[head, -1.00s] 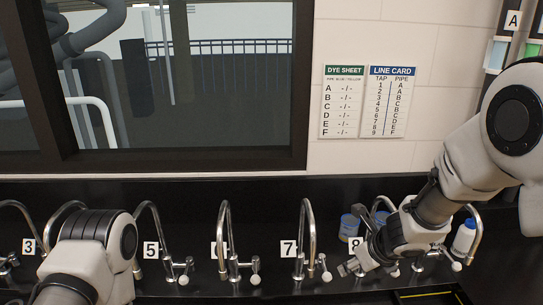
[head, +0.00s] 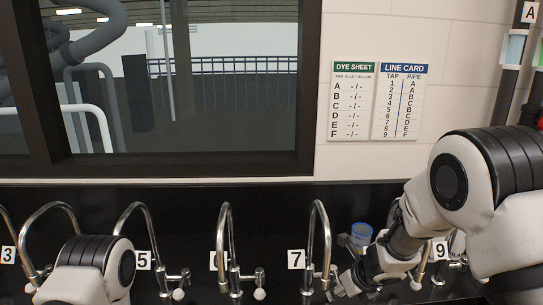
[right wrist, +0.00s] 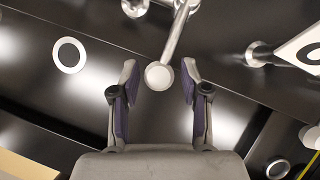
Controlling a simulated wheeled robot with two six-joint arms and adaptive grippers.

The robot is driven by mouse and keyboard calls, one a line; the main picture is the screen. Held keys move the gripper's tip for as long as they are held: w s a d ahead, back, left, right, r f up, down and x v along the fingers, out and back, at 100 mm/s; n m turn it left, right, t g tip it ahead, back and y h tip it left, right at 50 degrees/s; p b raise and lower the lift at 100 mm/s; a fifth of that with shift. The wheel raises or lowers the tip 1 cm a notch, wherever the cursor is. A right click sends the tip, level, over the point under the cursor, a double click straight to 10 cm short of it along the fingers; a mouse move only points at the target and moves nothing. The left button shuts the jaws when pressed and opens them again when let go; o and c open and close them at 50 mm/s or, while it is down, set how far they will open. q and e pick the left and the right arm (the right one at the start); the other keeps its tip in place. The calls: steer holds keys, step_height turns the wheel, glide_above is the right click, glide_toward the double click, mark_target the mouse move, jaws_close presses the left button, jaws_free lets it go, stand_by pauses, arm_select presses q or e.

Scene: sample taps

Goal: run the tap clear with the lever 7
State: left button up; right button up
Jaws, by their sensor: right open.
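Tap 7 (head: 321,225) is a curved silver spout behind the black counter's front part, with its number plate (head: 296,259) to its left. My right gripper (head: 338,288) is low beside tap 7, just right of its base. In the right wrist view, a silver lever with a round pale knob (right wrist: 159,76) points down between the two open fingertips of my right gripper (right wrist: 158,92). Neither finger appears to touch the knob. In the head view the gripper partly hides this lever. My left arm shows at lower left, but its gripper is out of view.
Tap 6 (head: 224,235) and its lever stand to the left, with more taps beyond. A dye sheet (head: 351,105) and a line card (head: 399,105) hang on the wall.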

steer(key=shift+w+a, duration=0.1)
steer(key=shift+w, duration=0.1)
steer(key=p+v, duration=0.2)
steer(key=v, duration=0.6)
steer(key=shift+p, duration=0.35)
steer(key=shift+s, duration=0.1)
